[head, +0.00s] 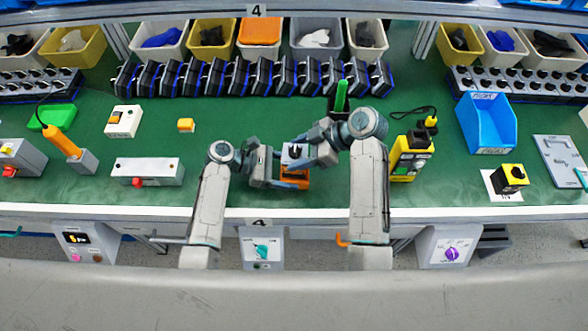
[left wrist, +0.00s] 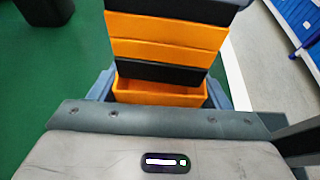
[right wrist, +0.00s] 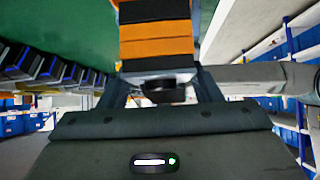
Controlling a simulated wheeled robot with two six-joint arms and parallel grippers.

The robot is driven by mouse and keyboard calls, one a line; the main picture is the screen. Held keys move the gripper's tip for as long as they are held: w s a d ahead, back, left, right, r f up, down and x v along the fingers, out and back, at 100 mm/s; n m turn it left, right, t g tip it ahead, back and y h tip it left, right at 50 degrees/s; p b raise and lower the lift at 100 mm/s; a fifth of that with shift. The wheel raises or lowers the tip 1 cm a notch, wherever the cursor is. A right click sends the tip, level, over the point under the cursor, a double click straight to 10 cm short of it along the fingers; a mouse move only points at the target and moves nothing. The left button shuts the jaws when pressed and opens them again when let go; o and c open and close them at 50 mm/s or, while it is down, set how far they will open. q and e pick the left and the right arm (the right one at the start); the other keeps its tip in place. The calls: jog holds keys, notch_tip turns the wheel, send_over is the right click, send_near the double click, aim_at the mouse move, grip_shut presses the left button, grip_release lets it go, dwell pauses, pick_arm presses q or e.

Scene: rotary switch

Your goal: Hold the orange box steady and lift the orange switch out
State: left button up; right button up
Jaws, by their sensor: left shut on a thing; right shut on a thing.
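The orange box (head: 295,183) is at the front middle of the green bench. My left gripper (head: 288,176) is shut on it; in the left wrist view the box (left wrist: 158,95) sits between its two fingers. The orange switch, a block with orange and black bands (left wrist: 165,40), rises above the box opening in that view. My right gripper (head: 294,158) is shut on the switch, which also shows in the right wrist view (right wrist: 157,42). I cannot tell whether the switch's lower end is still inside the box. My arms partly hide both in the head view.
A green-handled tool stands in a dark holder (head: 340,104) just behind. A yellow and black box (head: 408,158) stands to the right, a grey box with a red button (head: 148,172) to the left. A row of dark units (head: 255,78) lines the back. The bench's front edge is close.

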jog(key=shift+r, duration=1.25)
pick_arm(q)
jog(key=o, duration=1.1)
